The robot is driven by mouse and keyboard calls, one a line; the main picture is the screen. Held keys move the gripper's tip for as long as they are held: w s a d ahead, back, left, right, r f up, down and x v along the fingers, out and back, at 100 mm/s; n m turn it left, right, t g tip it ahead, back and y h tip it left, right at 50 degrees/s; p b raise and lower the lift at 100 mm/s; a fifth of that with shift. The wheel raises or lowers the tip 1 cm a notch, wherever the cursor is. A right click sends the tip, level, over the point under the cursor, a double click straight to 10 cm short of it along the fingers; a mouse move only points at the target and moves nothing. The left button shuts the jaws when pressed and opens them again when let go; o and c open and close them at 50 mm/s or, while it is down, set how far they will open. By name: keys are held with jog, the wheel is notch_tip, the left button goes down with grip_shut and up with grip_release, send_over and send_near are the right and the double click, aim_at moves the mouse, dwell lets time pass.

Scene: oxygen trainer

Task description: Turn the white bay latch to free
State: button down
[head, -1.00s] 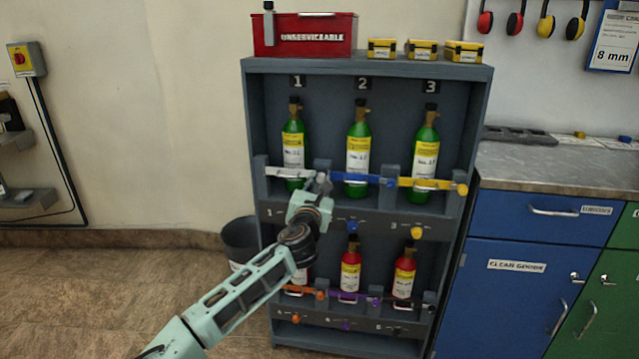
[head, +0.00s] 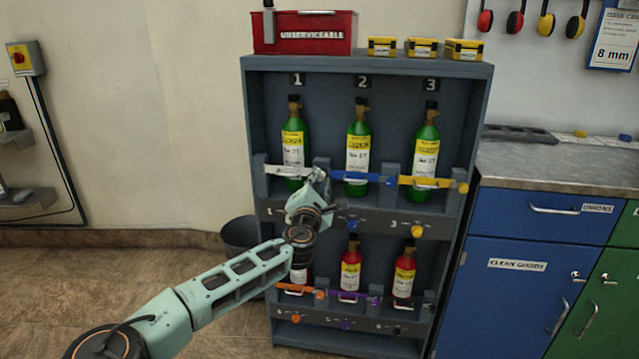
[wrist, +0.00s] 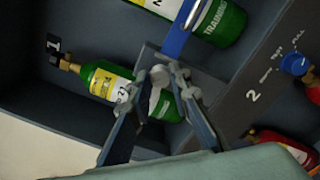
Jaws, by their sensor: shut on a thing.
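The white bay latch (head: 285,172) is a pale bar across bay 1, in front of the green cylinder (head: 293,140), at the upper left of the rack. My gripper (head: 317,178) is at the right end of this bar. In the wrist view my gripper (wrist: 159,76) is shut on the white latch end (wrist: 157,98), which shows between the two fingers. The green cylinder of bay 1 (wrist: 92,76) lies just left of the fingers. The fingers hide part of the latch, and its exact angle there is hard to tell.
The blue latch (head: 362,177) of bay 2 is close to the right of my gripper, and the yellow latch (head: 432,183) is farther right. Red cylinders (head: 350,272) stand below behind more latches. A dark bin (head: 240,236) stands left of the rack.

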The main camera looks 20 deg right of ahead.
jog(key=m+b, duration=0.1)
jog(key=m, duration=0.4)
jog(key=shift+f+m, duration=0.15)
jog(key=shift+m, duration=0.25)
jog(key=m+b, duration=0.1)
jog(key=m, duration=0.3)
jog(key=shift+m+h, duration=0.3)
jog(key=shift+m, duration=0.1)
jog(key=c, duration=1.8)
grip_release()
jog(key=shift+o, duration=0.2)
jog(key=shift+s, duration=0.1)
jog(key=v, duration=1.2)
